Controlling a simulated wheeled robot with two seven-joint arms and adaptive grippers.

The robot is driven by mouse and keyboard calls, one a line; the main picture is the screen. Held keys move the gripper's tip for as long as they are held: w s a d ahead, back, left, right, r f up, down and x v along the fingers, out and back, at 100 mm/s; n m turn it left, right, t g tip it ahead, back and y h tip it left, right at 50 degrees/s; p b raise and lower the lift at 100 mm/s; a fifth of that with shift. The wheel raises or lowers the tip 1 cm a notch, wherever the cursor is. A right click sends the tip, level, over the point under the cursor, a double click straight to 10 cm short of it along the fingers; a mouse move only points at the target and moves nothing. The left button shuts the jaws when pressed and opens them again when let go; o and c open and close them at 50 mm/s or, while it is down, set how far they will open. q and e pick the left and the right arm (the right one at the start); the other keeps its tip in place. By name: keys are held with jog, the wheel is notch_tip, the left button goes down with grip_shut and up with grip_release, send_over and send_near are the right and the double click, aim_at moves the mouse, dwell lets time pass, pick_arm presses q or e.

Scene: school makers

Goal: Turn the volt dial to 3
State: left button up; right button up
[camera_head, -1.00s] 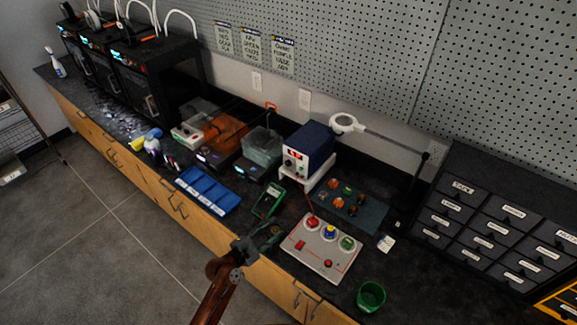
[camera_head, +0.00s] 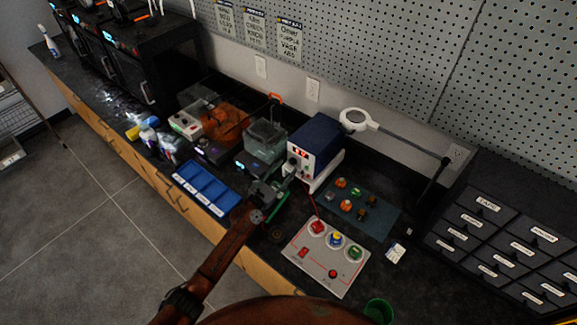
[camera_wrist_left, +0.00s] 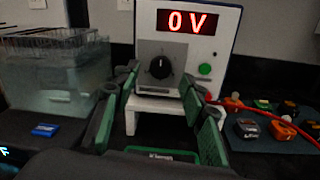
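The power supply (camera_head: 319,136) is a blue box with a white front, on a white stand at the back of the bench. In the left wrist view its red display (camera_wrist_left: 188,21) reads 0 V. The black volt dial (camera_wrist_left: 160,67) sits on a grey plate below the display, its white mark pointing roughly up. A green button (camera_wrist_left: 204,69) is right of it. My left gripper (camera_wrist_left: 155,115) is open and empty, its two green-padded fingers apart, short of the dial and framing it from below. In the head view the left gripper (camera_head: 277,190) is in front of the supply. My right gripper is not seen.
A grey control board (camera_head: 324,261) with coloured buttons and a dark component mat (camera_head: 380,217) lie to the right. A blue tray (camera_head: 207,187) and a clear tank (camera_head: 265,140) stand left. A magnifier lamp (camera_head: 356,119) stands behind.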

aim_at(293, 161)
pick_arm(q)
jog(key=shift+w+d+f, duration=0.1)
jog(key=shift+w+d, duration=0.35)
jog(key=shift+w, duration=0.15)
jog(key=shift+w+d, duration=0.2)
jog(key=shift+w, duration=0.05)
jog(key=shift+w+d, duration=0.1)
jog(key=shift+w, duration=0.2)
jog(key=c, duration=0.6)
jog(key=shift+c, duration=0.5)
jog(key=c, duration=0.3)
jog(key=shift+b, duration=0.3)
grip_shut()
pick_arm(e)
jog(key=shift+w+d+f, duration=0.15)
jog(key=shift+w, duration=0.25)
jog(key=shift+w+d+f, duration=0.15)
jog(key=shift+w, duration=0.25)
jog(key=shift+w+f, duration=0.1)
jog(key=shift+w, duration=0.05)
